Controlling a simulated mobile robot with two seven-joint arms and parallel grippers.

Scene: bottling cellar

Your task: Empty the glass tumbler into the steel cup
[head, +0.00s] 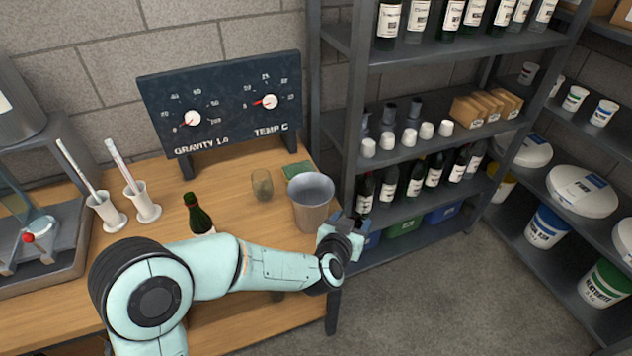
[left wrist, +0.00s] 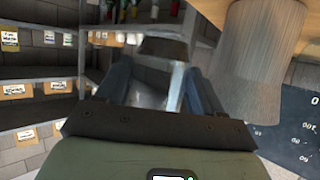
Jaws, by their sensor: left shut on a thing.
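The steel cup (head: 308,208), a tall brushed-metal vessel, stands upright near the table's right edge. It shows upside down at the right of the left wrist view (left wrist: 262,65). My left gripper (head: 344,237) is just right of the cup, low beside its wall. In the left wrist view its fingers (left wrist: 160,92) are shut on a clear, see-through thing that looks like the glass tumbler (left wrist: 158,72). Its tilt and contents cannot be made out. A small tinted glass (head: 262,184) stands on the table left of the cup. My right gripper is out of view.
A gauge board (head: 222,105) stands behind the cup, with a green cloth or mat (head: 298,170) before it. A dark bottle (head: 199,214) and two white cylinder stands (head: 144,207) are to the left. A loaded shelf rack (head: 345,125) rises close by on the right.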

